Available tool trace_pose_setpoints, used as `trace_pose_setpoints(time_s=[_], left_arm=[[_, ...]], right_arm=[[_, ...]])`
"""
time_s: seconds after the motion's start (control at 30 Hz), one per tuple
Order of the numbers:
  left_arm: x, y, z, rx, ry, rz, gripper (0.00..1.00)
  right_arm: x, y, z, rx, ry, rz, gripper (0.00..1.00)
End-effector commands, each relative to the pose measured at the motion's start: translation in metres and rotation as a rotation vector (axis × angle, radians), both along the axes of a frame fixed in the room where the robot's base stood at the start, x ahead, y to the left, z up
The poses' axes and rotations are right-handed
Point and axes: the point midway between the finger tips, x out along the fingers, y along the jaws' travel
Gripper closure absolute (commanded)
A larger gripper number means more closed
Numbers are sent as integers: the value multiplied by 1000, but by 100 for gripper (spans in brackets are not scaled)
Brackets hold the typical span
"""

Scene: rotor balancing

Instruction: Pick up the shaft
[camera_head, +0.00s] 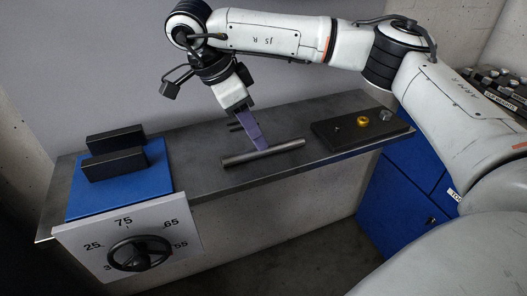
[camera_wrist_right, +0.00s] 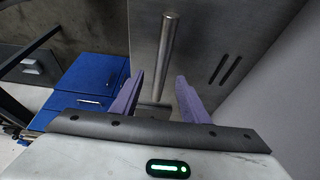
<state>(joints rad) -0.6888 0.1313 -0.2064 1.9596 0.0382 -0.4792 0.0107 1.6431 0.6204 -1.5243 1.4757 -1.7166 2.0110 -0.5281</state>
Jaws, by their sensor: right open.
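The shaft (camera_head: 272,151) is a plain grey metal rod lying on the dark metal bench top near its front edge. My right gripper (camera_head: 260,145) reaches down to it from above, with purple fingers close to the rod's middle in the head view. In the right wrist view the shaft (camera_wrist_right: 168,50) runs away from me, and its near part lies in line with the gap between the fingers of the right gripper (camera_wrist_right: 160,78). The fingers are open and apart from each other. I cannot tell whether they touch the shaft. My left gripper is not in view.
A dark block with small brass and steel parts (camera_head: 341,130) sits right of the shaft. At left, two black blocks (camera_head: 117,167) stand on a blue base (camera_head: 90,202) behind a numbered dial panel (camera_head: 87,236). Blue cabinets (camera_head: 393,208) stand right of the bench (camera_head: 208,187).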

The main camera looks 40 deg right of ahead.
Motion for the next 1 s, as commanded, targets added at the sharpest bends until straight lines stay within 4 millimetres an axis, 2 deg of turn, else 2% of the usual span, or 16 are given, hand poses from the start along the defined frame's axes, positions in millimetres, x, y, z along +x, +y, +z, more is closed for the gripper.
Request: trace_pose_setpoints(time_s=[0.2,0.3,0.6,0.87,1.0], left_arm=[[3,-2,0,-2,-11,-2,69],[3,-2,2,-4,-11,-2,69],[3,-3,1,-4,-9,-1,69],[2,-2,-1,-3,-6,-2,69],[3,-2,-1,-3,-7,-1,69]], right_arm=[[-2,-12,-32,1,4,0,59],[-3,-16,-41,1,3,0,59],[-3,-18,-46,1,0,1,59],[-3,-18,-46,1,0,1,100],[-3,-18,-46,1,0,1,100]])
